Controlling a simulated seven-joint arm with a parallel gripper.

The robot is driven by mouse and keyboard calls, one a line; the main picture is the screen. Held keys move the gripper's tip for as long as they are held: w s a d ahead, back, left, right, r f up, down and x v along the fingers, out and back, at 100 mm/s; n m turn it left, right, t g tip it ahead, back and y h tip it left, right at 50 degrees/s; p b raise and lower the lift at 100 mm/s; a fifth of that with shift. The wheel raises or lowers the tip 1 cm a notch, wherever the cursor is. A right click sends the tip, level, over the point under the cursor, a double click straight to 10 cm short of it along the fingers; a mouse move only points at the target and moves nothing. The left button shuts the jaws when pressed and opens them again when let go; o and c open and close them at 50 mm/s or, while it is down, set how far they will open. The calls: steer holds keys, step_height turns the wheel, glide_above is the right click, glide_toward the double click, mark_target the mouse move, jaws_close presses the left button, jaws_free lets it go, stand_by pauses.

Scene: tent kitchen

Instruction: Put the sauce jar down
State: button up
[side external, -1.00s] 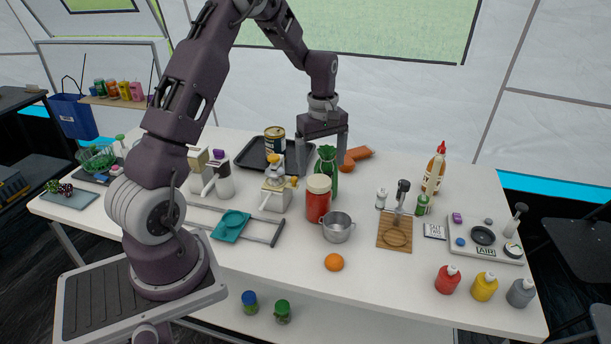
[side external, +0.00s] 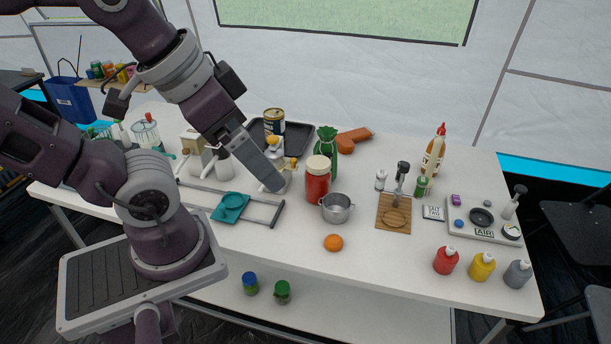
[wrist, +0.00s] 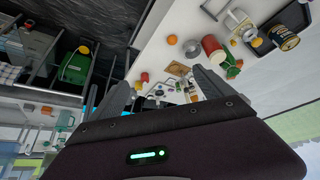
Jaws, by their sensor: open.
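The sauce jar, a red jar with a cream lid (side external: 317,186), stands upright on the white table (side external: 290,235) in the side view. It also shows in the wrist view (wrist: 213,49). My gripper (side external: 276,184) is tilted, to the left of the jar in the side view, and appears apart from it. In the wrist view my gripper (wrist: 160,80) has its two fingers spread with nothing held between them. In the side view the fingers line up, so the gap between them is hidden.
An orange (side external: 333,242) lies in front. A teal board (side external: 231,207) lies left. A black tray (side external: 297,139) and a can (side external: 274,121) are behind.

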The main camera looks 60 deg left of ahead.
steer(key=shift+a, duration=0.1)
steer(key=w+a+f+m+g+y, duration=0.3)
steer(key=a+f+m+g+y, duration=0.3)
steer(key=a, duration=0.5)
steer(key=m+t+y, duration=0.3)
steer(key=m+y, duration=0.4)
steer(key=m, duration=0.4)
glide_above(319, 183)
steer(key=s, duration=0.6)
step_height(319, 183, down, 12)
steer(key=w+f+m+t, duration=0.1)
steer(key=f+m, duration=0.1)
steer(key=f, duration=0.1)
steer(key=w+d+f+m+t, duration=0.1)
steer(key=w+f+m, duration=0.1)
steer(key=f, duration=0.1)
steer(key=w+d+f+m+t+h, duration=0.1)
steer(key=f+m+t, duration=0.1)
steer(key=f+m, duration=0.1)
steer(key=shift+w+d+f, duration=0.1)
steer(key=shift+w+f, duration=0.2)
steer(key=shift+f, duration=0.3)
steer(key=x, duration=0.6)
steer(key=shift+w+a+f, duration=0.2)
steer(key=shift+a, duration=0.1)
steer(key=shift+r, duration=0.1)
jaws_close()
